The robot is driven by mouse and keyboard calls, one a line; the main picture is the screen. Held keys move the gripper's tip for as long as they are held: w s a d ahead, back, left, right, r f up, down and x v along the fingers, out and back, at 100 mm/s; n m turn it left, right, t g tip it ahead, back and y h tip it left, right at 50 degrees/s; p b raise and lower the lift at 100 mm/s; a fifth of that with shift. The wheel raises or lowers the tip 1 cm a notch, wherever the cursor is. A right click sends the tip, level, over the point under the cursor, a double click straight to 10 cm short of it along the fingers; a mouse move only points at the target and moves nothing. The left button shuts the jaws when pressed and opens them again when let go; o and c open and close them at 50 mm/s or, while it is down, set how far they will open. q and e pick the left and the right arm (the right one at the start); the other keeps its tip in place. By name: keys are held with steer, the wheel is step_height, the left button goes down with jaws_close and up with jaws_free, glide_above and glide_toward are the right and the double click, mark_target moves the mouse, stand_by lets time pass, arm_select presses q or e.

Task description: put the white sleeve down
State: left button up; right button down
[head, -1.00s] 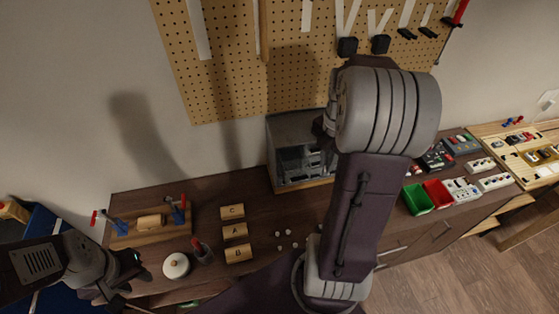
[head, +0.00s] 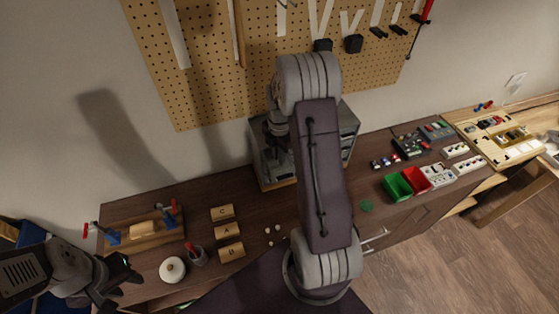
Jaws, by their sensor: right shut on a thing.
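My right gripper (head: 279,152) is mostly hidden behind my own arm, in front of the grey drawer cabinet. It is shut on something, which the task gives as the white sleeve. The sleeve itself is hidden and I cannot make it out anywhere. My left gripper (head: 122,283) is open and empty at the lower left, near the bench's front left edge.
The dark bench (head: 190,205) carries a grey cabinet (head: 347,128), wooden blocks C, A and B (head: 228,231), a round white pot (head: 172,269), a vise fixture (head: 143,229) and small white pieces (head: 270,241). Green (head: 397,186) and red (head: 416,180) bins stand right.

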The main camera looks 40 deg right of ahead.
step_height(320, 180, down, 4)
steer(key=shift+r+p, duration=0.2)
steer(key=shift+p, duration=0.5)
steer(key=shift+f, duration=0.3)
steer(key=c, duration=1.5)
jaws_free()
steer(key=shift+s+r, duration=0.1)
steer(key=shift+c, duration=0.2)
steer(key=shift+o, duration=0.3)
steer(key=shift+r, duration=0.1)
